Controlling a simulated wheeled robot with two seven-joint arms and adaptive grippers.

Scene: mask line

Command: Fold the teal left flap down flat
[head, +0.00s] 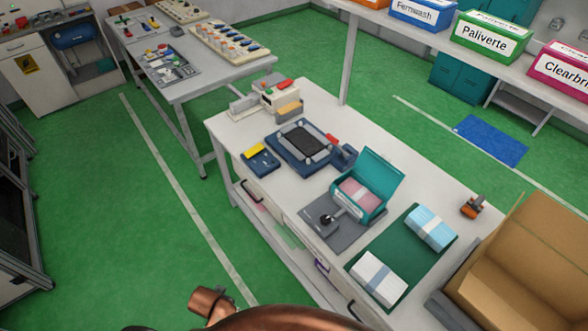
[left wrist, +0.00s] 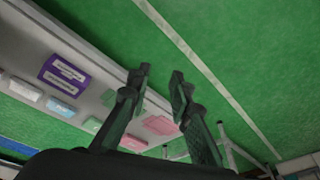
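The teal box (head: 374,209) stands at the middle of the white workbench, by a grey fixture (head: 327,224) with a dark knob. A pink stack (head: 358,194) lies inside it. A large teal panel (head: 385,172) stands raised on its far side, leaning outward. I cannot make out a separate left flap. My left gripper (left wrist: 161,73) shows in the left wrist view, with its two dark fingers apart and nothing between them. The green floor is behind it. The box is not in that view. My right gripper is in neither view.
A green mat (head: 399,254) holds a blue pack (head: 431,228) and a white pack (head: 378,277). An open cardboard box (head: 530,260) is at the right. A navy tray (head: 301,142) lies behind the teal box. A purple labelled item (left wrist: 66,76) shows in the left wrist view.

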